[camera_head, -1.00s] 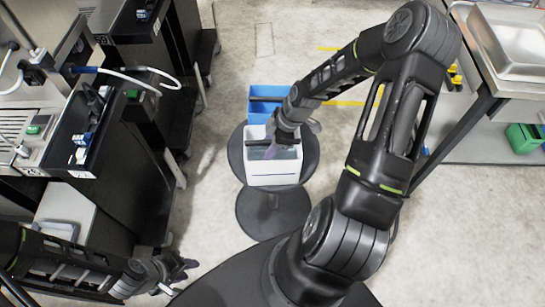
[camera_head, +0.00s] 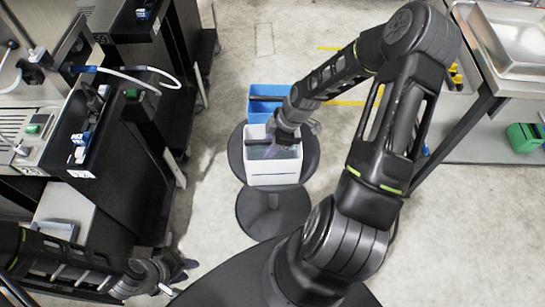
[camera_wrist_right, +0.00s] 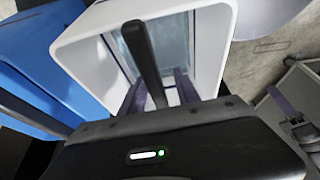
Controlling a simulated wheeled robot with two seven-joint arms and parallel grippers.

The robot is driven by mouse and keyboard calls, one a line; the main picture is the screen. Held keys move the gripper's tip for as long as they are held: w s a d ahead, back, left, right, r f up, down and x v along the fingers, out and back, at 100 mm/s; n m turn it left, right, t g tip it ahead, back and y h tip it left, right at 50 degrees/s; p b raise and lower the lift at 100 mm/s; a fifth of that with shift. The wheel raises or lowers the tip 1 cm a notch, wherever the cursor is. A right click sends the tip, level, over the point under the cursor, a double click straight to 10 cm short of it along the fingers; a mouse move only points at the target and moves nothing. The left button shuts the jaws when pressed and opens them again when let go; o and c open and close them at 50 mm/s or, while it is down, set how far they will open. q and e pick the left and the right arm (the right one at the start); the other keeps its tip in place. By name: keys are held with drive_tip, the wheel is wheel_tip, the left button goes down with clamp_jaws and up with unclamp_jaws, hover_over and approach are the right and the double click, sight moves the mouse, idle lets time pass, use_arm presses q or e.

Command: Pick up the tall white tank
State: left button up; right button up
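The tall white tank (camera_head: 272,175) stands on a round black stool, open at the top. My right gripper (camera_head: 271,152) is over and partly inside its opening. In the right wrist view, the tank's white rim (camera_wrist_right: 217,35) surrounds a pale see-through panel. The purple fingers of my right gripper (camera_wrist_right: 160,92) point into the opening and look spread apart, with a dark bar showing between them. I cannot tell whether they touch the tank. My left gripper (camera_head: 180,272) is low at the left, away from the tank, and its fingers are too small to judge.
A blue container (camera_head: 262,92) stands just behind the tank. The round black stool (camera_head: 311,155) carries the tank. Black dispensers (camera_head: 140,180) line the left side. A metal table with a tray (camera_head: 515,40) and a green bin (camera_head: 522,137) are at the right.

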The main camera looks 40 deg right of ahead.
clamp_jaws()
idle(0.3)
drive_tip(key=shift+w+r, duration=0.1)
idle(1.0)
